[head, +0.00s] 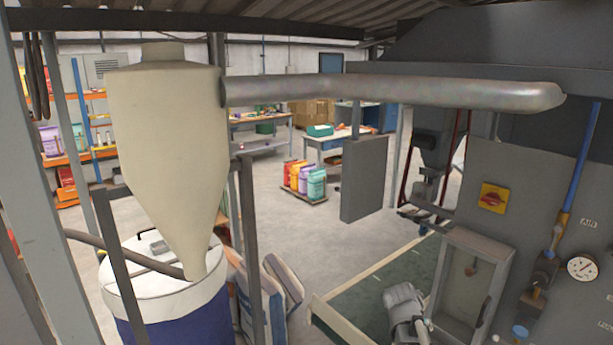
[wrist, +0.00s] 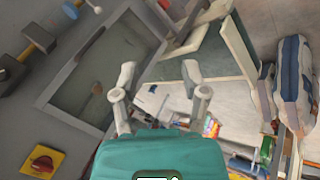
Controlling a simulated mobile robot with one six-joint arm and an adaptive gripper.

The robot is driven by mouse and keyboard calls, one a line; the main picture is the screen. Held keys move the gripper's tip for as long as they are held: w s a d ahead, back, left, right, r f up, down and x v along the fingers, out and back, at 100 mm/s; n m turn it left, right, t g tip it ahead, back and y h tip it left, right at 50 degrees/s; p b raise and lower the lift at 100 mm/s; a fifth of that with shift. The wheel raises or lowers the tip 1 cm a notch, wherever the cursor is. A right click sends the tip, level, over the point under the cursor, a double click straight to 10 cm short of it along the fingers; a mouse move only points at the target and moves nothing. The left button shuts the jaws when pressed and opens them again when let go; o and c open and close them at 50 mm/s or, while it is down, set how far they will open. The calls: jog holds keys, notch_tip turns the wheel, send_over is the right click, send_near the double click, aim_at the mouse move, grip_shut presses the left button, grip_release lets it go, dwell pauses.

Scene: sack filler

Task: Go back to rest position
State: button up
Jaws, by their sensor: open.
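My gripper (wrist: 159,78) shows in the wrist view with its two pale fingers wide apart and nothing between them. Its teal body fills the bottom middle of that view. A grey box with a framed window (head: 442,262) stands at the lower right in the head view, and it also shows at the left of the wrist view (wrist: 72,62). The fingers overlap its right edge in the wrist view; I cannot tell the distance. In the head view a pale grey part of my arm is low in front of the box, and I cannot make out the fingers there.
A grey panel carries a red switch on a yellow plate (head: 493,198), a pressure gauge (head: 582,267) and a blue-handled valve (head: 588,160). A cream hopper (head: 165,140) stands over a blue-and-white drum (head: 180,310). Sacks (head: 285,290) lean beside it. Open floor (head: 265,215) lies behind.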

jog(key=s+a+f+g+y+b, duration=0.1)
jog(key=s+a+f+y+b, duration=0.1)
jog(key=s+a, duration=0.3)
jog(key=s+a+f+g+y+b, duration=0.1)
jog(key=s+a+f+g+y, duration=0.1)
jog(key=s+a+f, duration=0.3)
jog(key=a+y, duration=0.1)
jog(key=a, duration=0.3)
jog(key=shift+s+a+f+y+b, duration=0.15)
jog(key=shift+s+f+y+b, duration=0.1)
jog(key=shift+s+y+b, duration=0.15)
